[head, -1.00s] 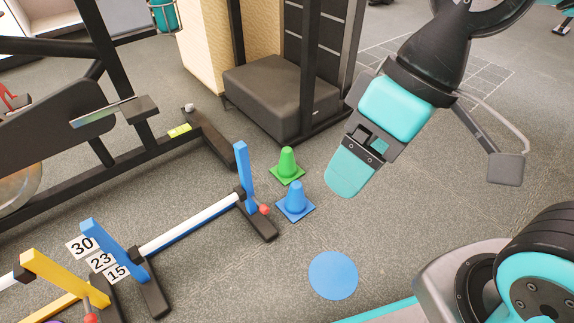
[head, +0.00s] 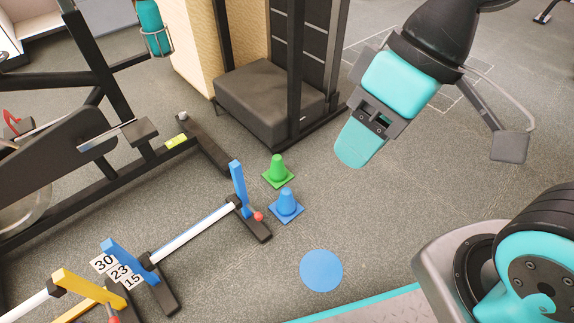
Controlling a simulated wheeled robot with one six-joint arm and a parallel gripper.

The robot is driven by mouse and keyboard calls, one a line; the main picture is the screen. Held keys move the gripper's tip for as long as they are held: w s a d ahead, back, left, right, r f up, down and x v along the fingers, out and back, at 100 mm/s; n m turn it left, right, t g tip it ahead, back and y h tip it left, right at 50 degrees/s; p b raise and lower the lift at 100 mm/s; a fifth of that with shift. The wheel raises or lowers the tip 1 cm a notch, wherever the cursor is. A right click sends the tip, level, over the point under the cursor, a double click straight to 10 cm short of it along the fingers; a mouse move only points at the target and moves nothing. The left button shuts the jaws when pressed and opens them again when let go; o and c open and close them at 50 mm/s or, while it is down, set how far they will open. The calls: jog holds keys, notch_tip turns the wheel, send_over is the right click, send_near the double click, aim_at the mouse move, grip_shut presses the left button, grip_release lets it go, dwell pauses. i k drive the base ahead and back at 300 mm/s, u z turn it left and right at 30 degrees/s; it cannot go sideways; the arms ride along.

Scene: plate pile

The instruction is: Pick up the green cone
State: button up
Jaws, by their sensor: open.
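The green cone (head: 278,169) stands upright on its square base on the grey floor, in the middle of the head view. A blue cone (head: 286,203) stands upright just in front of it, and their bases are close together. My gripper (head: 357,145) is at the upper right of the cones, pointing down and to the left. It is open and apart from both cones, with nothing seen in it. One teal finger shows clearly; the other is mostly hidden.
Left of the cones is a hurdle with a blue post (head: 238,187) and white bar. A black padded bench (head: 268,98) and its frame stand behind the green cone. A flat blue disc (head: 321,270) lies in front.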

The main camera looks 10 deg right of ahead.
aim_at(278, 175)
jog(key=z, duration=0.6)
jog(key=i, duration=0.7)
jog(key=u, duration=1.95)
